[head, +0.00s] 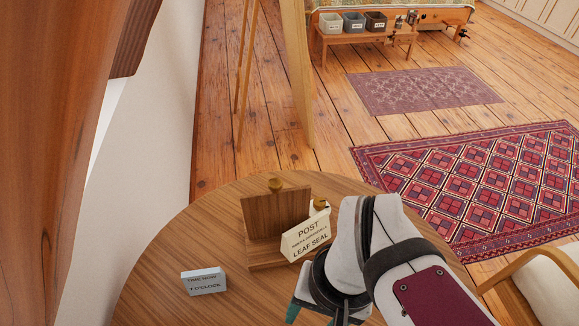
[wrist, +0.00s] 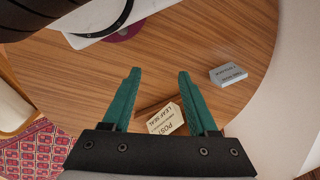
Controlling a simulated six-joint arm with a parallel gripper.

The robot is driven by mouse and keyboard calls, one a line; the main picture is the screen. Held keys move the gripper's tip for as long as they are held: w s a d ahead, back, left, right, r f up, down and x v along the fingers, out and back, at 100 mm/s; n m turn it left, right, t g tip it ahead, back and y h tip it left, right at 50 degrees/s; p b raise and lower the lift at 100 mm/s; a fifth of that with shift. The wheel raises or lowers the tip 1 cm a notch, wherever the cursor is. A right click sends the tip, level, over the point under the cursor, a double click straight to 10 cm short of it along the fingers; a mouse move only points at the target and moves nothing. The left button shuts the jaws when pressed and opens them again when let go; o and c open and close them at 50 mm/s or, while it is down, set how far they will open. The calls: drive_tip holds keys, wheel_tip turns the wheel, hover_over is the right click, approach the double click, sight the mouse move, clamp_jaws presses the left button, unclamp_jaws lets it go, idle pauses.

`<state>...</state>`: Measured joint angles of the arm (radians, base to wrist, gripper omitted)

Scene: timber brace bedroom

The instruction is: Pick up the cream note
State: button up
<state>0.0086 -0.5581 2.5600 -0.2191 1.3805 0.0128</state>
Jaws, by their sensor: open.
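A cream note (head: 306,238) printed "POST" and "LEAF SEAL" stands tilted at the front right of a wooden stand (head: 262,215) on the round table. In the wrist view the cream note (wrist: 164,121) shows between the bases of my fingers, below the tips in the picture and nearer the right finger; its lower part is hidden by the gripper body. My gripper (wrist: 159,72) is open with two teal fingers and nothing between the tips. In the head view my arm covers most of the gripper; only bits of teal show, to the front of the note.
A pale blue-grey card (head: 204,282) reading "TIME NOW 7 O'CLOCK" stands at the table's front left. A chair (head: 545,280) is at the right.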

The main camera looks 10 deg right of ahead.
drive_tip(key=n+h, duration=0.2)
drive_tip(key=n, duration=2.6)
hover_over(297, 236)
drive_tip(key=shift+n, duration=0.3)
wheel_tip(297, 236, down, 16)
drive_tip(key=shift+r, duration=0.25)
drive_tip(key=shift+f, duration=0.45)
clamp_jaws()
